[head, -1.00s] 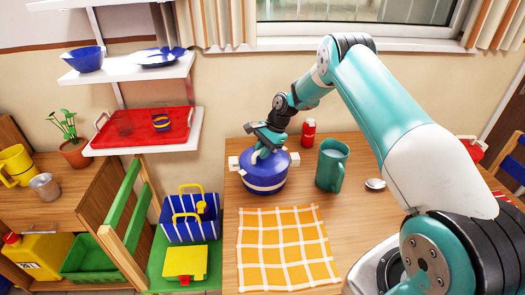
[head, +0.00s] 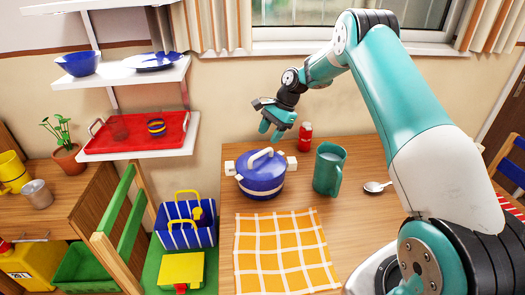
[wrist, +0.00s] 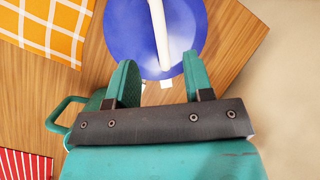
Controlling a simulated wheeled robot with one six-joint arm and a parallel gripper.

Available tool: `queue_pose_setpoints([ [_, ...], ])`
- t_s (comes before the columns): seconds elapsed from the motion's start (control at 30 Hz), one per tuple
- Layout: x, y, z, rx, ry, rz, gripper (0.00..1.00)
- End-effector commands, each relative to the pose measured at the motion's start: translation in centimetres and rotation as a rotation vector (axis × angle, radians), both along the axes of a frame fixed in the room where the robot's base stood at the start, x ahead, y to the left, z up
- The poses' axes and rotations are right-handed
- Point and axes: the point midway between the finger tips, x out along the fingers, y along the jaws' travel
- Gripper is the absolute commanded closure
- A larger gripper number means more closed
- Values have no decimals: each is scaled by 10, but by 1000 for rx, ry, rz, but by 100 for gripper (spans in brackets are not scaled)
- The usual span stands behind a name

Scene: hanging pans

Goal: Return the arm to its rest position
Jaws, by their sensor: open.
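My gripper (head: 273,128) is open and empty, in the air just above the blue pot in the head view. The teal fingers also show in the wrist view (wrist: 163,80), spread apart with the pot's white handle beyond the gap between them. The blue pot (head: 262,184) stands upright on the wooden table with its lid on. It has a white arched lid handle, white side handles and a white band. In the wrist view the blue lid (wrist: 185,32) lies beyond the fingertips. My arm reaches from the right side of the head view, bent high over the table.
A green mug (head: 327,170), a red bottle (head: 305,137) and a spoon (head: 375,187) are on the table right of the pot. An orange checked cloth (head: 283,252) lies in front. Wall shelves with a red tray (head: 137,135) are at left. The window wall is behind.

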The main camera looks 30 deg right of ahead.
Motion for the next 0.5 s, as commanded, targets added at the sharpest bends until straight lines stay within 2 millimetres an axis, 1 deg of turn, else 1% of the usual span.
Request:
queue_pose_setpoints([
  [0.03, 0, -7, 12, -1, -5, -2, 53],
  [0.1, -2, -14, 27, -3, -5, -1, 53],
  [0.2, -4, -22, 47, -1, -4, -1, 53],
  [0.3, -5, -29, 62, 0, -2, -1, 53],
  [0.4, -6, -33, 71, 0, -2, -1, 53],
  [0.5, -7, -35, 75, 0, 1, 0, 53],
])
